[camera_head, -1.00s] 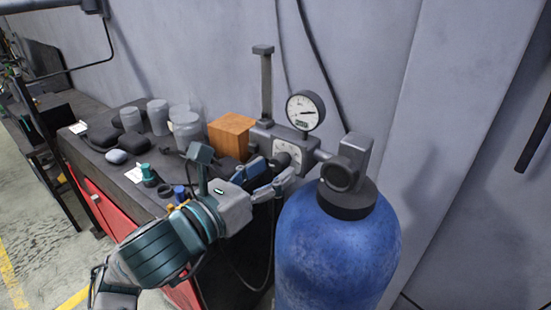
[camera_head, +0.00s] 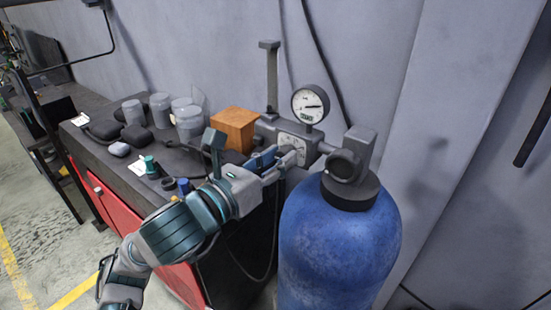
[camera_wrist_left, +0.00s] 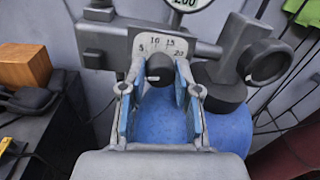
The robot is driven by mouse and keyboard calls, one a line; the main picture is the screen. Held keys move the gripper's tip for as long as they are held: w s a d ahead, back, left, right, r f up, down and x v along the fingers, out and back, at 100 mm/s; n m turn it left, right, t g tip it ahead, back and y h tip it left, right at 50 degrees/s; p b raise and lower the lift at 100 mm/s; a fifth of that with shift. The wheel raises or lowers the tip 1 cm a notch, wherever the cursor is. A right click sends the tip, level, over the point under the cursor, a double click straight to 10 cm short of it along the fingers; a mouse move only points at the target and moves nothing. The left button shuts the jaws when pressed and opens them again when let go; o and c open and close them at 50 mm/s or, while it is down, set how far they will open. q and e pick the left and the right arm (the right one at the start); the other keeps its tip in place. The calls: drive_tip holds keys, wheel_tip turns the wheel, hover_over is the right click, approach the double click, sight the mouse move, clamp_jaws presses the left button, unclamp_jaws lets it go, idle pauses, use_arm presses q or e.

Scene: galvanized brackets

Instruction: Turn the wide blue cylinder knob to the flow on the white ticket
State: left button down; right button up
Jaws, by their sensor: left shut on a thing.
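The wide blue cylinder (camera_head: 340,245) stands upright at the right, with a dark collar and grey valve on top. A white dial plate (camera_wrist_left: 160,42) with numbers including 10, 15 and 20 is on the grey regulator beside it. The dark round knob (camera_wrist_left: 159,70) sits in front of this plate. My left gripper (camera_wrist_left: 158,72) is shut on the knob, one blue-padded finger on each side; in the head view the gripper (camera_head: 284,163) covers most of the knob. A white ticket (camera_head: 136,173) lies on the bench, its writing too small to read. My right gripper is not in view.
A round gauge (camera_head: 310,104) stands above the regulator. An orange-brown wooden block (camera_head: 233,129), several clear jars and small dark objects sit on the black bench top behind my left arm. A grey wall is close behind; a dark hose hangs below the gripper.

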use_arm(q)
drive_tip(key=shift+w, duration=0.15)
use_arm(e)
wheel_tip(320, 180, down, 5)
drive_tip(key=b, duration=0.5)
use_arm(q)
drive_tip(key=m+y+b, duration=0.1)
drive_tip(key=m+b, duration=0.1)
drive_tip(key=m, duration=0.8)
drive_tip(key=shift+f, duration=0.1)
drive_tip(key=m+b, duration=0.1)
drive_tip(key=m, duration=0.5)
drive_tip(key=m+y+b, duration=0.1)
drive_tip(key=m, duration=0.4)
drive_tip(key=shift+d+m+t, duration=0.1)
drive_tip(key=shift+m+t, duration=0.2)
drive_tip(key=shift+m, duration=0.1)
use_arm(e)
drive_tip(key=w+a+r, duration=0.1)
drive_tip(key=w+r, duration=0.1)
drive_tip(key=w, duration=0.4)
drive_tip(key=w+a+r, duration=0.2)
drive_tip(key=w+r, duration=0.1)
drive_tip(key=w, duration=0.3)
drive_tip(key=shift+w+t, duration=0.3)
use_arm(q)
drive_tip(key=shift+r+m, duration=0.2)
drive_tip(key=shift+m, duration=0.1)
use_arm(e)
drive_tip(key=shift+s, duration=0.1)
